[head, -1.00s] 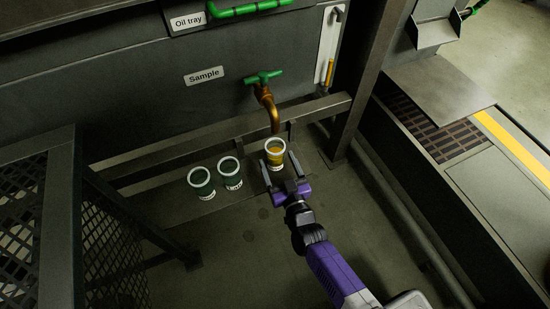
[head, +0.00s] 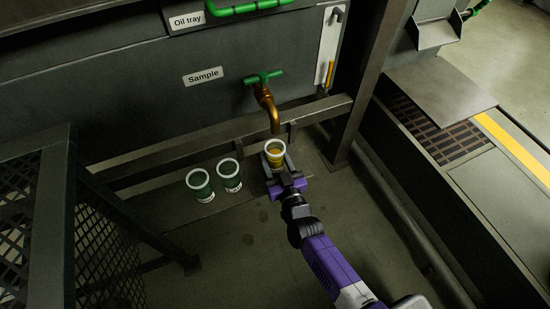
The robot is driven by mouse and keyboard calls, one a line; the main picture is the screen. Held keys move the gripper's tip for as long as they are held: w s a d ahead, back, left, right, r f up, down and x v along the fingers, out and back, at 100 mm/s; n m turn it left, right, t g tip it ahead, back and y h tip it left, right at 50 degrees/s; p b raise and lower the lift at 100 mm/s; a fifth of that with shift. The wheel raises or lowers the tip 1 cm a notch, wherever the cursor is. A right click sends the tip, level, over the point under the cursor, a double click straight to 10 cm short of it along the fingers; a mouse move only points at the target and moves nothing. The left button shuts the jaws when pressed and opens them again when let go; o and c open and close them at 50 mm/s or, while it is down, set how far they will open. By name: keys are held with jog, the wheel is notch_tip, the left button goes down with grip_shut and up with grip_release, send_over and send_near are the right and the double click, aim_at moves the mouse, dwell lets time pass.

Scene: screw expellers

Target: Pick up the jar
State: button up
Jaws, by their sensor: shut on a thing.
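The jar (head: 275,152) has a pale round rim and yellow contents, and it stands upright under the spout of the brass tap. My gripper (head: 274,164) reaches it from the front right, with one finger on each side of the jar, and is shut on it. The fingers and the purple gripper body hide the jar's lower part. I cannot tell whether its base touches the surface below.
The brass tap with a green handle (head: 265,88) hangs just above the held jar. A mesh-sided frame (head: 50,215) stands at the left, and a metal post (head: 362,85) at the right.

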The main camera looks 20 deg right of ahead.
aim_at(278, 160)
jog(key=shift+r+p, duration=0.65)
jog(key=shift+r, duration=0.15)
notch_tip(278, 160, up, 2)
jog(key=shift+r+p, duration=0.1)
jog(key=shift+p, duration=0.7)
jog(key=s+a+p, duration=0.1)
jog(key=s+p, duration=0.4)
jog(key=s, duration=1.3)
jog(key=shift+a, duration=0.25)
